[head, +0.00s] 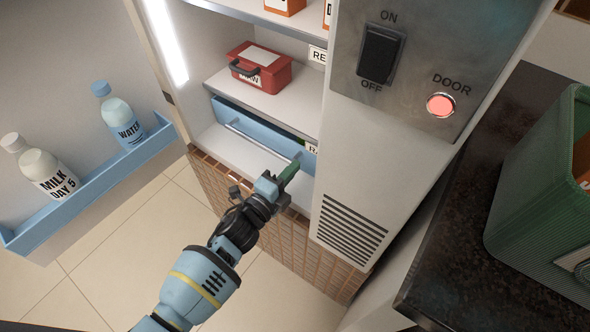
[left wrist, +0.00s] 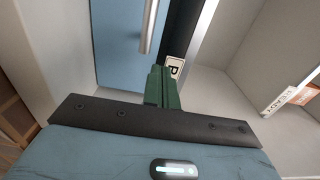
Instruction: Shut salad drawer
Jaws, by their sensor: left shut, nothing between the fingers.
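The salad drawer (head: 240,115) has a light blue front with a long metal bar handle (head: 258,143). It sits in the fridge below the middle shelf. A little green shows behind its top edge near the right end, and I cannot tell exactly how far out it stands. My left gripper (head: 290,171) is shut and empty, with its green fingers at the right end of the drawer front. In the left wrist view the fingers (left wrist: 163,88) point at the drawer front (left wrist: 118,50), beside its handle (left wrist: 148,27) and a label. Contact is unclear. My right gripper is out of view.
The open fridge door carries a blue rack (head: 100,190) with a milk bottle (head: 47,172) and a water bottle (head: 120,120). A red box (head: 262,72) sits on the shelf above. A switch panel (head: 420,60) and a green bin (head: 535,200) are on the right.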

